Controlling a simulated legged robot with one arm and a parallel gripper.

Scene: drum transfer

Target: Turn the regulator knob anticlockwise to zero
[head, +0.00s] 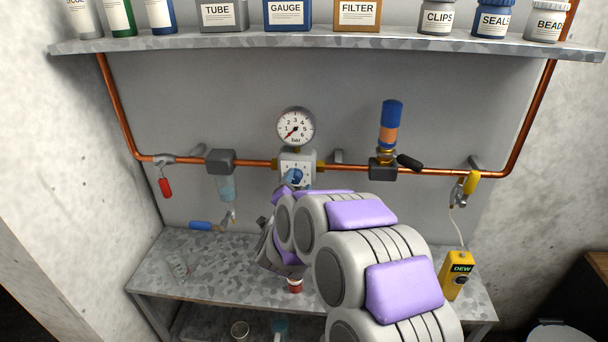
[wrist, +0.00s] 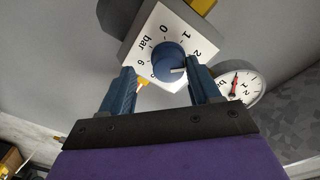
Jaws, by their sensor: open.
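The regulator (head: 298,158) is a grey block with a white dial plate on the copper pipe, below the round gauge (head: 296,126). In the wrist view its blue knob (wrist: 168,62) sits on the white dial (wrist: 184,40), numbered around the edge. The knob's white mark points right and slightly down, past the 2; the numbers there are hidden by a finger. My gripper (wrist: 160,68) is open, its blue fingers on either side of the knob, with gaps visible. In the head view the arm hides most of the gripper. The gauge's red needle points lower left, at the low end.
A shelf (head: 330,47) with labelled containers is above. A yellow DEW meter (head: 457,275) stands on the bench (head: 150,270).

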